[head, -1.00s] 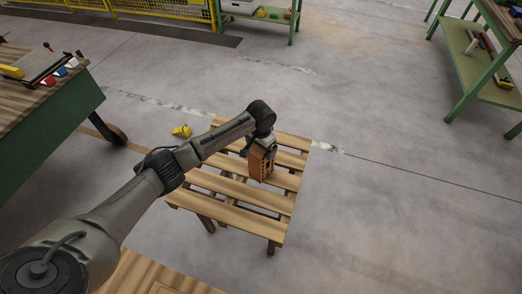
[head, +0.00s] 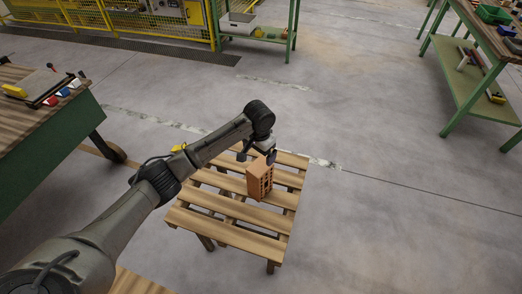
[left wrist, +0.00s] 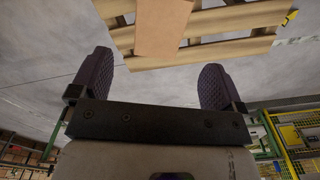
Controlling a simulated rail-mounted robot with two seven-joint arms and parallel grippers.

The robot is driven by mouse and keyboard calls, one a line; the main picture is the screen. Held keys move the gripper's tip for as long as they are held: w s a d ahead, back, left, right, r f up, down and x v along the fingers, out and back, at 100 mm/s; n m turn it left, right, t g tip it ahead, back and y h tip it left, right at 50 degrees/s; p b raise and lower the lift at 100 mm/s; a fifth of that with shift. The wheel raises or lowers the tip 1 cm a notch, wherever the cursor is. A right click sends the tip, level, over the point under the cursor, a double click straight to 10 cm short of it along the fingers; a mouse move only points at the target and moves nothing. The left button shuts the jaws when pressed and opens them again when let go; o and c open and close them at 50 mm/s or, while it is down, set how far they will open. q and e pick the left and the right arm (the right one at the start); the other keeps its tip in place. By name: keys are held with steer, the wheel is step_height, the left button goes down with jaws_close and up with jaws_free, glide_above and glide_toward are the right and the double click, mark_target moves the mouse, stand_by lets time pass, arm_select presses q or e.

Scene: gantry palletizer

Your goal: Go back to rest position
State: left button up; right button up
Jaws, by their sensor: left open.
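My left gripper (head: 258,156) is open and empty, just above and beside an orange-brown brick (head: 259,180). The brick stands upright on the slatted wooden pallet table (head: 232,238). In the left wrist view, the two dark textured fingers of my left gripper (left wrist: 158,85) are spread wide. The brick (left wrist: 163,25) and the pallet slats (left wrist: 225,20) show beyond the fingertips, with a gap between. My right gripper does not show in either view.
A workbench (head: 45,135) with tools stands at the left. A green-framed shelf table (head: 470,85) stands at the right, and a yellow fence (head: 90,20) runs along the back. A small yellow object (head: 179,148) is partly hidden behind my left arm.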

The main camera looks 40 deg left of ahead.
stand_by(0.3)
arm_select(q)
steer(key=shift+w+m, duration=0.15)
steer(key=shift+m, duration=0.25)
steer(key=w+d+r+m+t+y, duration=0.1)
steer(key=w+d+r+m+t, duration=0.1)
steer(key=r+t, duration=0.35)
steer(key=w+d+r+m+t+y, duration=0.1)
steer(key=w+d+r+m+t, duration=0.15)
steer(key=r, duration=0.55)
steer(key=s+d+r+t, duration=0.2)
steer(key=s+d+t, duration=0.1)
steer(key=s+d, duration=0.3)
steer(key=s+d+f+n+g+h, duration=0.1)
steer(key=s+f+g, duration=0.2)
steer(key=s+f, duration=0.7)
steer(key=s+d+f+n+g, duration=0.15)
steer(key=s+f, duration=0.45)
steer(key=s, duration=0.8)
steer(key=s+d+f+n+g+h, duration=0.1)
steer(key=s+d+f+g, duration=0.15)
steer(key=s+f, duration=0.75)
step_height(320, 180, up, 38)
steer(key=s+a+p, duration=0.1)
steer(key=p, duration=3.5)
